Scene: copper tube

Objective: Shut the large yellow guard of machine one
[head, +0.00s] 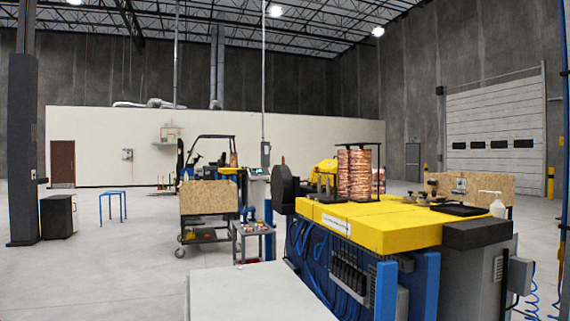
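A large machine with a flat, bright yellow top (385,222) stands at the right. The yellow top has visible seams and lies level over blue hoses and grey boxes. A smaller tilted yellow part (323,170) shows behind it, partly hidden by a black frame and a copper coil. I cannot tell which yellow part is the large guard, or which machine is machine one. Neither of my grippers is in view.
A pale flat surface (255,293) fills the bottom centre. A small cart (254,232) and a forklift (208,160) stand behind. Open floor (110,265) lies left.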

